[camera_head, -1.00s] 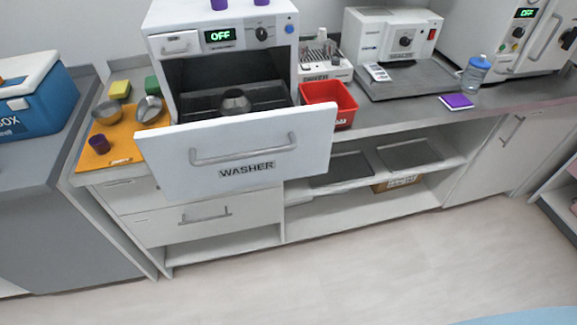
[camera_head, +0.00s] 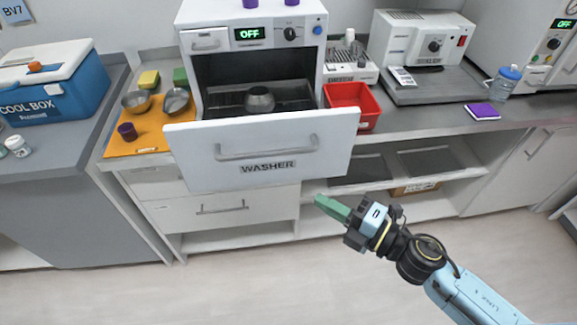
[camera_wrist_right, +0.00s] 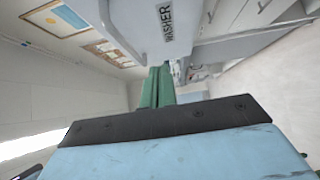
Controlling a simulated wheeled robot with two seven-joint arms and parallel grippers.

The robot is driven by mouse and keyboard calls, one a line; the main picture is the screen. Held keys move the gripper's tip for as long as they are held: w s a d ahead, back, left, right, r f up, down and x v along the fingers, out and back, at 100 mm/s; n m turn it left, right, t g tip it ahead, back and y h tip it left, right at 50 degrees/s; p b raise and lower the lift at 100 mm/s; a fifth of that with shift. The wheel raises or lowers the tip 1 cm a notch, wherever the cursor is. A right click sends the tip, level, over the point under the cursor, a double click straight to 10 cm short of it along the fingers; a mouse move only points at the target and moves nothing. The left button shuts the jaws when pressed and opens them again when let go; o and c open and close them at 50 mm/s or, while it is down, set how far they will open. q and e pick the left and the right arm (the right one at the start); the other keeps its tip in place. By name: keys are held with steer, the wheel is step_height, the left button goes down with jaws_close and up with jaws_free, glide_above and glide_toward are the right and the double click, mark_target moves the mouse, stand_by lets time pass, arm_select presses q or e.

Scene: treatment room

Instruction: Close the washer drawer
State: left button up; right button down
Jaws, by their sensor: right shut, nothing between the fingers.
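The washer (camera_head: 215,65) is a white box on the counter with a green "OFF" display. Its drawer (camera_head: 190,160) is pulled out, with a white front, a bar handle (camera_head: 266,148) and the label "WASHER". A metal bowl (camera_head: 260,99) sits on the dark rack inside. My right gripper (camera_head: 332,207) has green fingers, shut and empty, in front of and below the drawer front's lower right, apart from it. In the right wrist view the green fingers (camera_wrist_right: 157,88) point toward the drawer front (camera_wrist_right: 150,25). My left gripper is not in view.
A red bin (camera_head: 350,98) stands close right of the open drawer. An orange mat (camera_head: 140,143) with bowls and a purple cup lies to the left. Open shelves and cabinet drawers are below the counter. The floor in front is clear.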

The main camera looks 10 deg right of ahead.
mark_target(274, 160)
steer(key=x, duration=0.3)
steer(key=w+d+p+x, duration=0.1)
steer(key=x, duration=0.7)
steer(key=shift+w+d+f, duration=0.1)
steer(key=shift+w+d, duration=0.1)
steer(key=shift+w, duration=0.65)
steer(key=shift+w, duration=0.1)
